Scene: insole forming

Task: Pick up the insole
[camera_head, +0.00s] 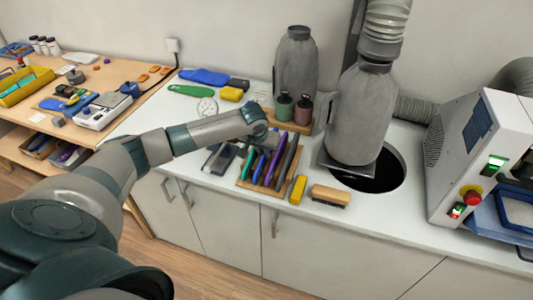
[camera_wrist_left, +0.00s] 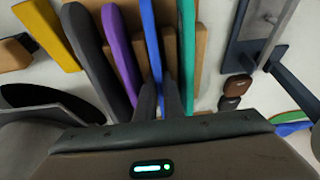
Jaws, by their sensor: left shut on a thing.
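Several insoles stand on edge side by side in a wooden rack (camera_head: 262,188) on the white counter. They include a teal one (camera_wrist_left: 187,50), a blue one (camera_wrist_left: 151,40), a purple one (camera_wrist_left: 119,50) and a dark grey one (camera_wrist_left: 85,45). My left gripper (camera_head: 258,141) is over the back end of the rack, pointing down. In the left wrist view its fingers (camera_wrist_left: 160,92) are shut on the blue insole, which still stands among the others. The gripped part is hidden by the fingers. My right gripper is out of view.
A yellow block (camera_head: 298,190) and a wooden brush (camera_head: 330,195) lie right of the rack. A grey machine (camera_head: 358,118) stands over a dark round opening. A second wooden rack with bottles (camera_head: 284,106) is behind. Flat blue (camera_head: 204,77) and green (camera_head: 190,91) insoles lie at back left.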

